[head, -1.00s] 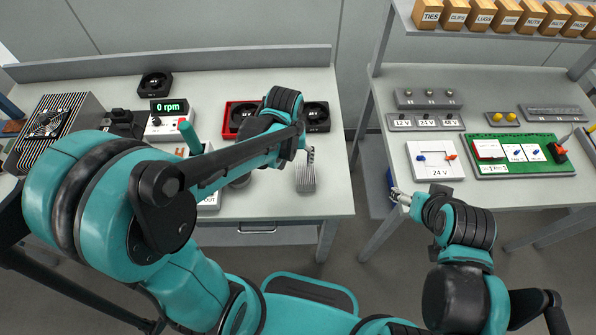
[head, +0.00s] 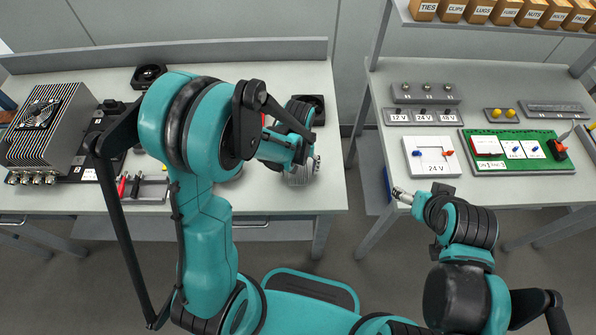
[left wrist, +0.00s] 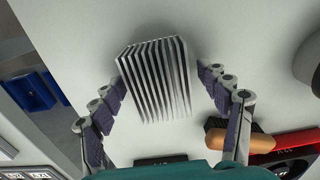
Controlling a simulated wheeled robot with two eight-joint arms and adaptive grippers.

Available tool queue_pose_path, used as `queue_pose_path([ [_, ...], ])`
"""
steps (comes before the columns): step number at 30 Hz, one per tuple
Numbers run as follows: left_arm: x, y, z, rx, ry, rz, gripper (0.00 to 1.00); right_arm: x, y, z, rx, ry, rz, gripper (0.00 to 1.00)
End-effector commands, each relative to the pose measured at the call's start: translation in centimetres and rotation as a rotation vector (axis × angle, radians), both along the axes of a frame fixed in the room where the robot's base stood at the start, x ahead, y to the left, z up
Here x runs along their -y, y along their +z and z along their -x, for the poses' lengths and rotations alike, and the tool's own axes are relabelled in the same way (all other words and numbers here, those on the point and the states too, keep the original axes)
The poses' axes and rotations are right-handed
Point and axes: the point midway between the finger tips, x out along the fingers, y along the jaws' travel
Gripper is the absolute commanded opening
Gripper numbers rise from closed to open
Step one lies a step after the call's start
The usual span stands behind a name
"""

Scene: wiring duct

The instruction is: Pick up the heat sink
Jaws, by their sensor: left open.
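The heat sink (left wrist: 157,80) is a grey block of thin parallel fins on the left table. In the left wrist view it lies between the two spread fingers of my left gripper (left wrist: 163,98), with a gap visible on both sides. In the head view only part of the heat sink (head: 299,178) shows below my left gripper (head: 314,162), as my arm hides the rest. My right gripper (head: 401,195) is empty beside the right table's front left edge. Its fingertips look close together and are too small to judge.
Black fans (head: 148,77) stand on the left table (head: 215,75). A finned unit (head: 52,130) stands at its left end. The right table (head: 385,95) holds a green board (head: 515,150) and a white 24 V panel (head: 431,156). A gap separates the tables.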

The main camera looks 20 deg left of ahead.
Motion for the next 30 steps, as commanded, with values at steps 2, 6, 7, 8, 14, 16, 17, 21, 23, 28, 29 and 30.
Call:
queue_pose_path([
  [2,0.0,0.1,0.0,0.0,0.0,0.0,0.76,0.0,0.1,0.0,0.0,0.0,0.0,0.75],
  [6,0.0,0.1,0.0,0.0,0.0,0.0,0.52,0.0,0.1,0.0,0.0,0.0,0.0,0.75],
  [7,0.0,0.1,0.0,0.0,0.0,0.0,0.44,0.0,0.1,0.0,0.0,0.0,0.0,0.75],
  [8,0.0,0.1,0.0,0.0,0.0,0.0,0.36,0.0,0.1,0.0,0.0,0.0,0.0,0.75],
  [14,0.0,0.1,0.0,0.0,0.0,0.0,0.15,0.0,0.1,0.0,0.0,0.0,0.0,0.75],
  [16,0.0,0.1,0.0,0.0,0.0,0.0,0.15,0.0,0.1,0.0,0.0,0.0,0.0,0.75],
  [17,0.0,0.1,0.0,0.0,0.0,0.0,0.15,0.0,0.1,0.0,0.0,0.0,0.0,0.75],
  [21,0.0,0.5,0.0,0.0,0.0,0.0,0.15,0.0,0.2,0.0,0.0,0.0,0.0,0.75],
  [23,0.0,0.9,0.0,0.0,0.0,0.0,0.15,0.0,0.4,0.0,0.0,0.0,0.0,0.75],
  [28,0.0,3.1,0.0,0.0,0.0,0.0,0.15,0.0,1.4,0.0,0.0,0.0,0.0,0.75],
  [29,0.0,3.7,0.0,0.0,0.0,0.0,0.15,0.0,1.6,0.0,0.0,0.0,0.0,0.75],
  [30,0.0,4.6,0.0,0.0,0.0,0.0,0.15,0.0,1.9,0.0,0.0,0.0,0.0,0.75],
])
